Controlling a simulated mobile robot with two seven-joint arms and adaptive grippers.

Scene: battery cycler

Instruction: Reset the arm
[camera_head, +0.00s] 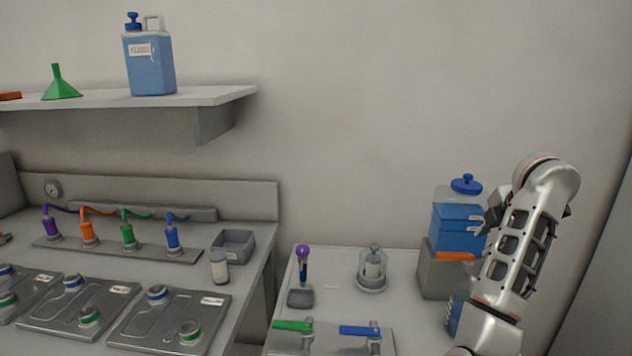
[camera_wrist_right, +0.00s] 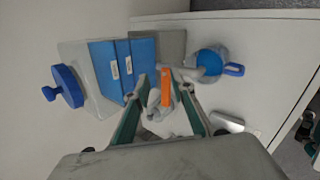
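My right arm comes up from the bottom right in the head view, and its gripper (camera_head: 494,216) is partly hidden by the arm, in front of the blue fluid dispenser (camera_head: 452,238). In the right wrist view the gripper's two green-padded fingers (camera_wrist_right: 162,76) are spread apart. An orange tap handle (camera_wrist_right: 165,87) shows between them; I cannot tell whether they touch it. The orange handle (camera_head: 455,256) also shows at the dispenser's front in the head view. My left gripper is not in view.
A pitcher with a blue handle (camera_wrist_right: 210,62) stands near the dispenser. A glass vessel (camera_head: 373,270), a purple-topped tool (camera_head: 303,265) and green (camera_head: 292,325) and blue (camera_head: 360,330) handles are on the right bench. A shelf (camera_head: 220,95) holds a blue fluid jug (camera_head: 150,65).

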